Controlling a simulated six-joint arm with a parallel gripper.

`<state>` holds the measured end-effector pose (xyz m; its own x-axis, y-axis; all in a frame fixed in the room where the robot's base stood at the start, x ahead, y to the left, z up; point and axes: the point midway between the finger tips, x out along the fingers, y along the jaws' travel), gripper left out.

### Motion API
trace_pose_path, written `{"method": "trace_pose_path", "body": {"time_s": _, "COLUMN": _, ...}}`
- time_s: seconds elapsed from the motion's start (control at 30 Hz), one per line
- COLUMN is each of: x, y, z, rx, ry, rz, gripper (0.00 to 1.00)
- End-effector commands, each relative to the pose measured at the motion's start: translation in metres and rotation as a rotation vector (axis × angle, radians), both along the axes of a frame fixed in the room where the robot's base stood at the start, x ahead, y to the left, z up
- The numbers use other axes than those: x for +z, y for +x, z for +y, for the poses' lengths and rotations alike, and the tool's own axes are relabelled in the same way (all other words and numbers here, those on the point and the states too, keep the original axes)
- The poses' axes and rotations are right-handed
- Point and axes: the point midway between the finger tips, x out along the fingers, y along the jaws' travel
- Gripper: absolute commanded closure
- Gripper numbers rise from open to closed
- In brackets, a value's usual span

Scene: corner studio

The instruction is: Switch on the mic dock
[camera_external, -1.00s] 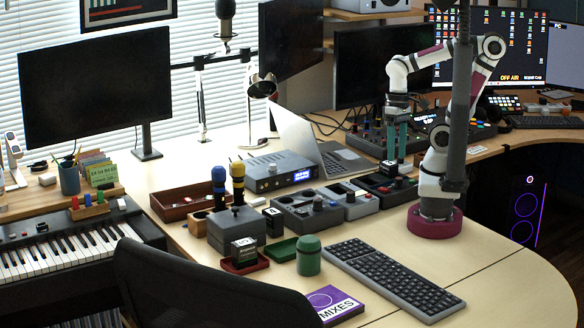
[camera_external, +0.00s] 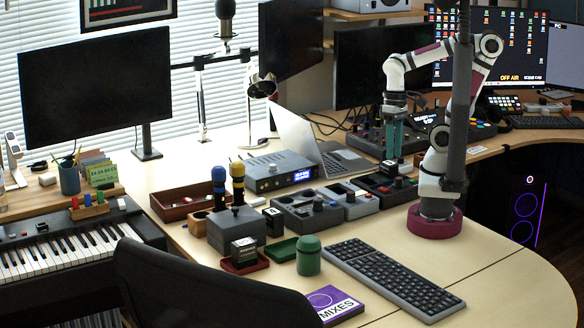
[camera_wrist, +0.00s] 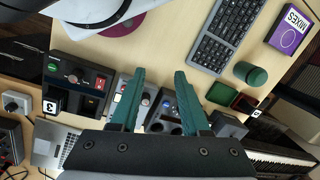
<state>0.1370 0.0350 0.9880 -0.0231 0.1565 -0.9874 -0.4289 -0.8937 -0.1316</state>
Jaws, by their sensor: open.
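Two upright microphones, a blue-topped one (camera_external: 219,176) and a yellow-topped one (camera_external: 237,172), stand by a dark grey box (camera_external: 237,232) left of the desk's middle. Right of them is a row of control boxes: a wide grey one with knobs (camera_external: 308,211), a lighter grey one (camera_external: 356,203) and a dark one (camera_external: 385,188). No readable label marks which is the mic dock. My gripper (camera_external: 391,145) hangs open and empty above the back of this row.
A silver laptop (camera_external: 343,161) and an audio unit with a blue display (camera_external: 275,172) stand behind the row. A green jar (camera_external: 308,258), a keyboard (camera_external: 392,279) and a purple MIXES box (camera_external: 333,304) lie in front. The front right desk is clear.

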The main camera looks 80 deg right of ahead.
Motion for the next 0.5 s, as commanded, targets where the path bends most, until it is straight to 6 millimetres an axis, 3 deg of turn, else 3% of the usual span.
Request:
{"method": "trace_pose_path", "body": {"time_s": 0.07, "x": 0.01, "y": 0.025, "z": 0.002, "rx": 0.116, "ry": -0.002, "rz": -0.006, "gripper": 0.7}}
{"method": "trace_pose_path", "body": {"time_s": 0.23, "x": 0.025, "y": 0.125, "z": 0.017, "rx": 0.578, "ry": -0.006, "rz": -0.043, "gripper": 1.0}}
{"method": "trace_pose_path", "body": {"time_s": 0.4, "x": 0.007, "y": 0.21, "z": 0.042, "rx": 0.988, "ry": 0.0, "rz": -0.074, "gripper": 1.0}}
{"method": "trace_pose_path", "body": {"time_s": 0.5, "x": -0.005, "y": 0.238, "z": 0.052, "rx": 1.136, "ry": 0.004, "rz": -0.086, "gripper": 1.0}}
